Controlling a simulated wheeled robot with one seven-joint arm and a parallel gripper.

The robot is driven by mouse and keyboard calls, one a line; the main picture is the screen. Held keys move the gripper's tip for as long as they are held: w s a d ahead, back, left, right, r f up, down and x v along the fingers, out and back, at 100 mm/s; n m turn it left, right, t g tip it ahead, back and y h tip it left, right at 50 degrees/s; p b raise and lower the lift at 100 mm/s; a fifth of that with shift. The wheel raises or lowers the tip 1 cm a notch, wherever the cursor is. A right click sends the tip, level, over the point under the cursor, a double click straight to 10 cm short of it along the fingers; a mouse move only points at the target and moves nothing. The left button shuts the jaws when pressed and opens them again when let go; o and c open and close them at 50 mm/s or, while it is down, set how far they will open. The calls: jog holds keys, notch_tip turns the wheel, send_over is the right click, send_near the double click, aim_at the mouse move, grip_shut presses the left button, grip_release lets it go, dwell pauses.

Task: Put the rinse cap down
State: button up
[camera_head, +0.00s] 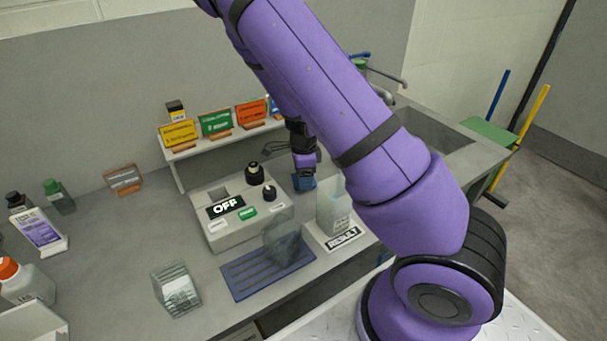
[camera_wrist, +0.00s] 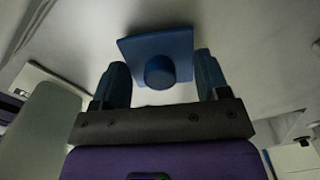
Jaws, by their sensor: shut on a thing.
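The rinse cap, a blue square plate with a round knob, shows in the wrist view (camera_wrist: 158,46). It also shows small and blue in the head view (camera_head: 304,183), below my gripper (camera_head: 304,168), behind the clear RESULT container. My gripper is shut on the cap; in the wrist view its two blue fingers (camera_wrist: 160,72) stand either side of the knob. Whether the cap touches the counter is hard to tell.
A grey OFF control box (camera_head: 237,222) with black knobs stands left of the cap. The clear container (camera_head: 333,207) on the RESULT plate stands in front. A blue ribbed tray (camera_head: 245,283) lies nearer. A shelf with signs (camera_head: 176,153) is behind; a sink (camera_head: 425,135) is right.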

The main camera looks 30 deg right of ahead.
jog(key=shift+f, duration=0.1)
jog(key=o, duration=0.9)
jog(key=shift+r, duration=3.85)
